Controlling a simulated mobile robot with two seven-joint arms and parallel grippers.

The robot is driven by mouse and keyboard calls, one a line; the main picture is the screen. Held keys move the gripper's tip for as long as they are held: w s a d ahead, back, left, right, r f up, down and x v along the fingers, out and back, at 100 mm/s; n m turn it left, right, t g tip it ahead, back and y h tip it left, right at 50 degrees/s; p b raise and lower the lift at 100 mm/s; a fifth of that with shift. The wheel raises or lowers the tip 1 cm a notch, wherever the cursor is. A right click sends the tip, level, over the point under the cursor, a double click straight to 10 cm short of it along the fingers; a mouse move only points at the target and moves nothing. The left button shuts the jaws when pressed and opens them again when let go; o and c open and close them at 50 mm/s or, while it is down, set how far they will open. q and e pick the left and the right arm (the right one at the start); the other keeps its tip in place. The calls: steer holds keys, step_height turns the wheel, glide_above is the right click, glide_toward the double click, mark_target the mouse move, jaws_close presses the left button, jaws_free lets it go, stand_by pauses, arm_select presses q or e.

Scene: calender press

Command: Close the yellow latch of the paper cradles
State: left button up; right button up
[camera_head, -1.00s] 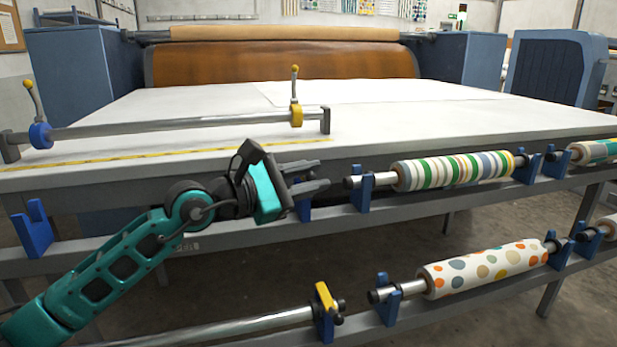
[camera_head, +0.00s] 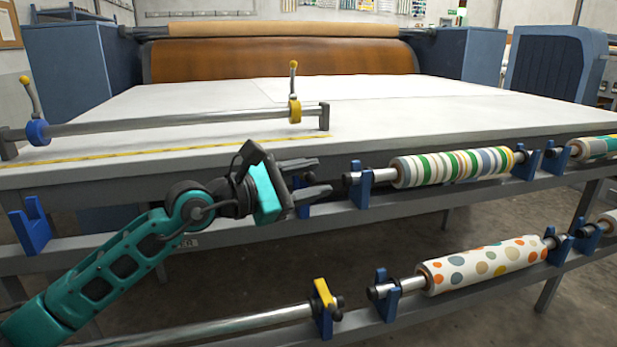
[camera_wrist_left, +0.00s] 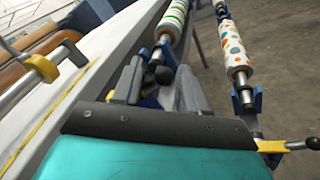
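A yellow latch (camera_head: 324,293) sits on top of a blue cradle (camera_head: 325,324) at the right end of the lower empty bar (camera_head: 240,323). The latch also shows in the left wrist view (camera_wrist_left: 270,146), with a lever and black knob pointing right. I cannot tell whether it is fastened. My left gripper (camera_head: 324,178) is open and empty in front of the upper rail, above and slightly left of the latch, well apart from it. A yellow collar (camera_head: 295,111) with an upright lever sits on the tabletop bar; it shows in the wrist view (camera_wrist_left: 42,68). My right gripper is out of view.
A striped roll (camera_head: 453,167) and a dotted roll (camera_head: 484,265) rest in blue cradles to the right. A blue collar (camera_head: 38,132) is on the tabletop bar's left end. The table edge and upper rail (camera_head: 230,232) lie close to my arm.

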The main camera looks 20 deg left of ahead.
arm_select(q)
steer(key=shift+s+a, duration=0.1)
steer(key=b+v, duration=0.2)
steer(key=v, duration=1)
steer(key=shift+s, duration=0.3)
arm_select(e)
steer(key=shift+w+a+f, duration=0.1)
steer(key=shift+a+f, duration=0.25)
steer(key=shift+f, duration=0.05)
arm_select(q)
steer(key=shift+a, duration=0.15)
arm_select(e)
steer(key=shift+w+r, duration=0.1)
